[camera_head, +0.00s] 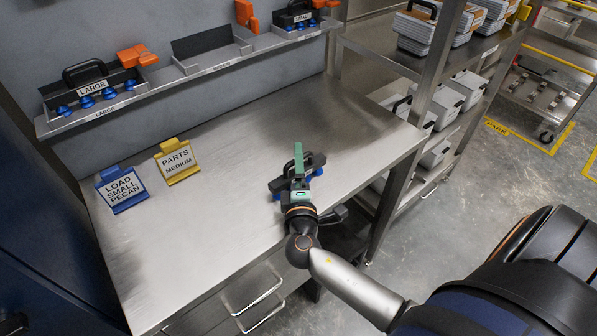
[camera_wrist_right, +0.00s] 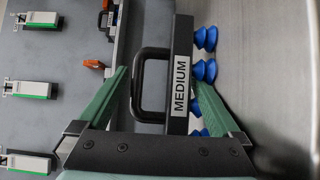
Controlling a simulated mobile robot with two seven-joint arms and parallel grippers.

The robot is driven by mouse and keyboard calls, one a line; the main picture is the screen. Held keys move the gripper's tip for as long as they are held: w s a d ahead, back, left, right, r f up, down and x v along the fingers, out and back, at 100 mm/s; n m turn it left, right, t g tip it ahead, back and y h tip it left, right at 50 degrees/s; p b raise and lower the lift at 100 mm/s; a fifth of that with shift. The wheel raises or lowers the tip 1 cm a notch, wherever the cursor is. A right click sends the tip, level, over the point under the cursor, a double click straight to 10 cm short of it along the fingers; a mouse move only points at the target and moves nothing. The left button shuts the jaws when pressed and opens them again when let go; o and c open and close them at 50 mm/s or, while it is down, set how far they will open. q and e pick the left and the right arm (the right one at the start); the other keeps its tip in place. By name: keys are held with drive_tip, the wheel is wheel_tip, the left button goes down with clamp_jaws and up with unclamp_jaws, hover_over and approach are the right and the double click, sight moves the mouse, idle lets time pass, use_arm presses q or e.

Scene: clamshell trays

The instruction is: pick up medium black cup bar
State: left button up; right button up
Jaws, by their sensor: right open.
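The medium black cup bar (camera_head: 316,160) is on the steel table near its right front edge, with blue suction cups under it and a black handle on top. In the right wrist view the bar (camera_wrist_right: 182,50) shows its white MEDIUM label, its handle and several blue cups. My right gripper (camera_head: 298,158) is over the bar and hides its middle in the head view. In the wrist view its green fingers (camera_wrist_right: 160,80) are open, one on each side of the bar's near part. Whether they touch it I cannot tell. My left gripper is not in view.
A wall ledge (camera_head: 200,75) holds a LARGE black cup bar (camera_head: 85,76), another black bar (camera_head: 293,17) and orange parts. A blue sign (camera_head: 121,190) and a yellow sign (camera_head: 176,160) stand on the table. Right is a rack with white trays (camera_head: 418,32). The table's middle is clear.

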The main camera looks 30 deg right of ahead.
drive_tip(key=c, duration=1.5)
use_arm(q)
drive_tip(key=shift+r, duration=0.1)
use_arm(e)
drive_tip(key=shift+r, duration=0.2)
